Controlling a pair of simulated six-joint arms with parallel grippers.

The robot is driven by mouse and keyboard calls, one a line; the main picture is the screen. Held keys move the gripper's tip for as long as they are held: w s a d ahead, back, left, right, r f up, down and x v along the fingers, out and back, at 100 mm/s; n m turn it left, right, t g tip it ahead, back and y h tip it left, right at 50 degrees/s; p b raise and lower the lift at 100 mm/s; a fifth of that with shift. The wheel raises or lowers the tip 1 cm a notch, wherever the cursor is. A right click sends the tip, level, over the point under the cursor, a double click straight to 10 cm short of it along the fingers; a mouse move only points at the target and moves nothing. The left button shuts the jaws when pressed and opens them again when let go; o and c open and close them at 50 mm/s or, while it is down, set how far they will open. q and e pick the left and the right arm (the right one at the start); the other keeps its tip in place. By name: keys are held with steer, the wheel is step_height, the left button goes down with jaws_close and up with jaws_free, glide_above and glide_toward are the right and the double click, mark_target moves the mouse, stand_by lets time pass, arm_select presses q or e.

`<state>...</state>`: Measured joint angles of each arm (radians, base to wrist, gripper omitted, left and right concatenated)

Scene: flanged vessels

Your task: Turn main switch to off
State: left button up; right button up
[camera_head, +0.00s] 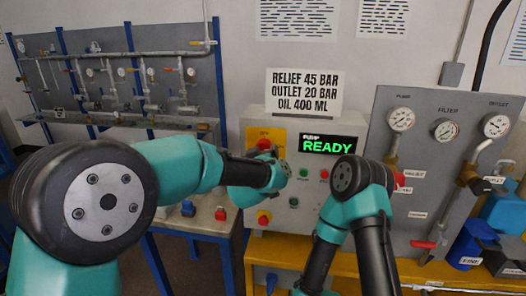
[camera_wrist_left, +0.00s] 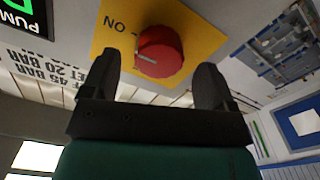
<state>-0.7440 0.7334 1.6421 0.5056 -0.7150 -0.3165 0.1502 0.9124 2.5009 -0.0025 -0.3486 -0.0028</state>
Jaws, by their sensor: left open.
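The main switch is a red round knob (camera_wrist_left: 160,52) on a yellow plate (camera_wrist_left: 200,30). In the left wrist view it shows between and just beyond the fingertips of my left gripper (camera_wrist_left: 157,78). The fingers are apart, one on each side, with no clear contact on the knob. A pale mark on the knob lies toward its left side, and an upside-down "ON" label is at its upper left. In the head view the knob (camera_head: 264,144) shows above my left gripper (camera_head: 282,174), whose fingers are mostly hidden by the wrist. My right arm shows, but its gripper does not.
A gauge panel (camera_head: 440,165) is at the right, a pipe rack (camera_head: 120,80) at the back left.

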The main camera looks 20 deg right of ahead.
arm_select(q)
steer(key=shift+x, duration=1.2)
steer(key=shift+c, duration=0.3)
steer(key=shift+s, duration=0.1)
steer(key=c, duration=0.9)
steer(key=shift+o, duration=0.2)
